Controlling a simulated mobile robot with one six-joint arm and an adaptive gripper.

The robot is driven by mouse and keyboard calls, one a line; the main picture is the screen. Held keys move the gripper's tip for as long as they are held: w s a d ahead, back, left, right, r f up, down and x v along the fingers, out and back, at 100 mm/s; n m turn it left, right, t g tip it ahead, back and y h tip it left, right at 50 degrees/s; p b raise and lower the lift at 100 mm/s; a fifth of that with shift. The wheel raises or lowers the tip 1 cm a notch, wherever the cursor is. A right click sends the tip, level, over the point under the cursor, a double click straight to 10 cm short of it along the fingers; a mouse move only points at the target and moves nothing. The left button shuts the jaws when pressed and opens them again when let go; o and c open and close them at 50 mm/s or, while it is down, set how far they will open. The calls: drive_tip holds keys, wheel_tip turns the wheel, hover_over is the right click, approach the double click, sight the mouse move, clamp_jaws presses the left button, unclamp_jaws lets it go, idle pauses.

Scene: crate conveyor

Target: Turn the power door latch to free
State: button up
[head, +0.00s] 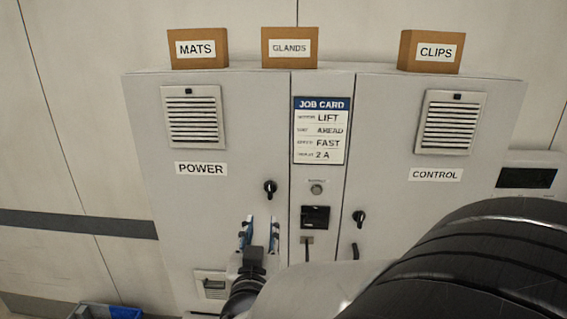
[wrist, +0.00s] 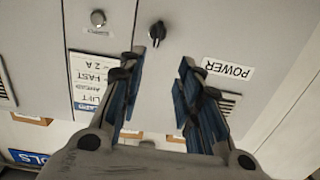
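The power door latch (head: 270,187) is a small black knob near the right edge of the grey power door (head: 170,215). It also shows in the wrist view (wrist: 157,32), beyond the fingertips and a little left of the middle of the gap. My gripper (head: 259,222) is just below the latch in the head view, with blue-padded fingers. In the wrist view my gripper (wrist: 160,62) is open, with nothing between its fingers. The latch looks clear of both fingers. The POWER label (head: 201,169) is left of the latch.
A similar black latch (head: 359,217) is on the control door. The middle panel carries a job card (head: 321,130), a button (head: 316,189) and a dark display (head: 315,217). Boxes for mats (head: 198,49), glands (head: 289,48) and clips (head: 432,52) stand on the cabinet top. A blue bin (head: 105,311) is at lower left.

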sight(269, 186)
drive_tip(key=shift+t+h, duration=0.3)
drive_tip(key=w, duration=0.5)
drive_tip(key=w+p, duration=0.1)
drive_tip(key=w, duration=0.5)
drive_tip(key=w+r, duration=0.1)
drive_tip(key=w, duration=0.5)
drive_tip(key=shift+w+d+p, duration=0.2)
drive_tip(key=shift+d+p, duration=0.05)
drive_tip(key=shift+p, duration=0.15)
drive_tip(key=shift+c, duration=0.2)
clamp_jaws()
